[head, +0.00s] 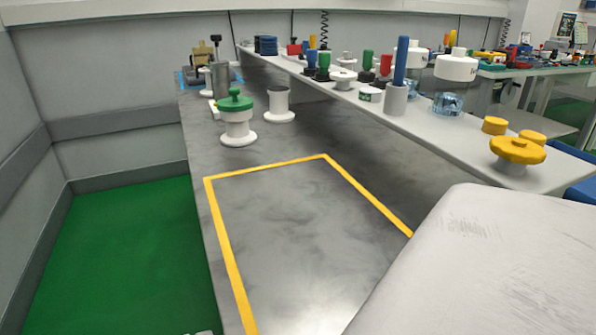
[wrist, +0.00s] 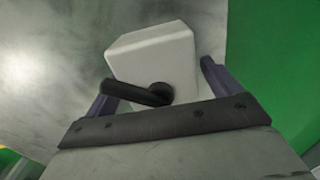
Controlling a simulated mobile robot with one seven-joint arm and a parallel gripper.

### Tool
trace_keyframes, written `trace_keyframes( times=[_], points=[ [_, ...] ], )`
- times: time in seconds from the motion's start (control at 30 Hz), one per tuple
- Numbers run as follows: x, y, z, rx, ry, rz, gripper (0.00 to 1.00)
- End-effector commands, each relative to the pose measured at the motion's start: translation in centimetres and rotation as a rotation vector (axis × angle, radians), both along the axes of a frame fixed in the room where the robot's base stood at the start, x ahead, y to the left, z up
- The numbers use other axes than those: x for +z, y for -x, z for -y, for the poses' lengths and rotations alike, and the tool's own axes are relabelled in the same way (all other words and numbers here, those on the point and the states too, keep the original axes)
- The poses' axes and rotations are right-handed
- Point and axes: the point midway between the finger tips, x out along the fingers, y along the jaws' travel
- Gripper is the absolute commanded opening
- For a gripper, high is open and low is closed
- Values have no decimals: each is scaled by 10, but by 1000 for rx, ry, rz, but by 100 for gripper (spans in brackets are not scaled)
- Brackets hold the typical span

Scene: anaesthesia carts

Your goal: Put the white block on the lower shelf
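The white block (wrist: 150,55) is close up in the wrist view, a pale box with bevelled edges. My gripper (wrist: 158,75) has one dark finger on each side of it, and the block fills the space between them. My gripper looks shut on the block, though the contact at the left finger is partly hidden. A black lever-like piece (wrist: 147,94) with a round end lies across its near face. The head view does not clearly show my gripper or the held block. There, a grey lower surface (head: 290,215) runs beneath a white upper shelf (head: 465,150).
Yellow tape (head: 265,167) outlines a bare area on the lower surface. Beyond it stand a green-knobbed white piece (head: 237,118) and a white spool (head: 279,105). The upper shelf carries bottles, coloured pegs and a yellow knob (head: 517,149). Green floor (head: 120,250) lies to the left.

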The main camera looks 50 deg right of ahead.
Motion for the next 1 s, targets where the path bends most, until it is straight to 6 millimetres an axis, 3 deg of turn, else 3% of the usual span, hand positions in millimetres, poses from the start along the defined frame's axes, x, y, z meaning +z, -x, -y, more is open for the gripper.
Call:
trace_keyframes(
  times=[0.33,0.8,1.0],
  points=[
    [10,-1,0,0,1,0,90],
    [102,-1,0,0,1,2,90],
    [121,0,0,-1,0,0,90]
  ],
)
